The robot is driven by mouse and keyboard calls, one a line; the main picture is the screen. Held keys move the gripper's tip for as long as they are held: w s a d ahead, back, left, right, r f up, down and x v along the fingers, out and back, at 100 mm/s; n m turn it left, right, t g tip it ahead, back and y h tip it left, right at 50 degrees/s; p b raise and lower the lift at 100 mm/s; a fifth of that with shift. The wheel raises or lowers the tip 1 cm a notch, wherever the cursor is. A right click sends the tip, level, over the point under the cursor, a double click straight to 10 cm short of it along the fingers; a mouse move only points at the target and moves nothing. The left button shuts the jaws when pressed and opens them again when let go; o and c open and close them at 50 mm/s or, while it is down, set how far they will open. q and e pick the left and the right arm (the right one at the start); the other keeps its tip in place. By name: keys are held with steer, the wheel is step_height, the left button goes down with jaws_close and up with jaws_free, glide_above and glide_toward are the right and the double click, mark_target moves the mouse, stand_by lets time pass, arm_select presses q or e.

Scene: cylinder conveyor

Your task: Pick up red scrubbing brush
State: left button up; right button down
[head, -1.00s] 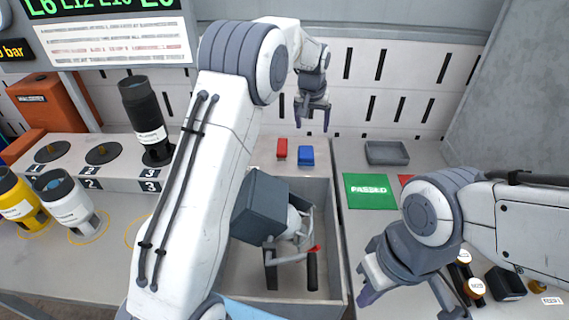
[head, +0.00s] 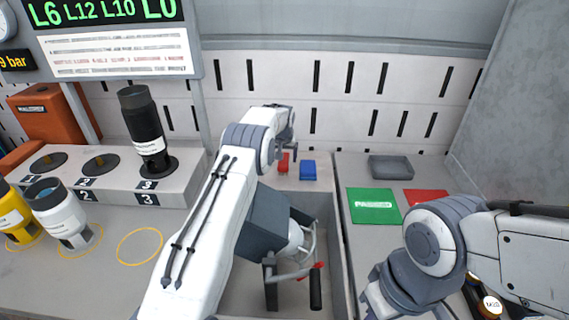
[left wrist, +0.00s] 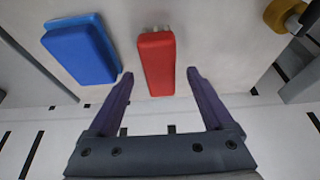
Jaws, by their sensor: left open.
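In the left wrist view the open left gripper (left wrist: 159,76) has one finger on each side of the near end of the red brush (left wrist: 156,62), with gaps showing.
A green pad (head: 373,206), a red pad (head: 425,197) and a small grey tray (head: 391,167) are to the right. Black-and-white cylinders stand at left.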

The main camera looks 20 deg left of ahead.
arm_select(q)
steer(key=shift+x, duration=1.15)
steer(key=shift+f+b, duration=0.25)
steer(key=shift+b, duration=0.05)
jaws_close()
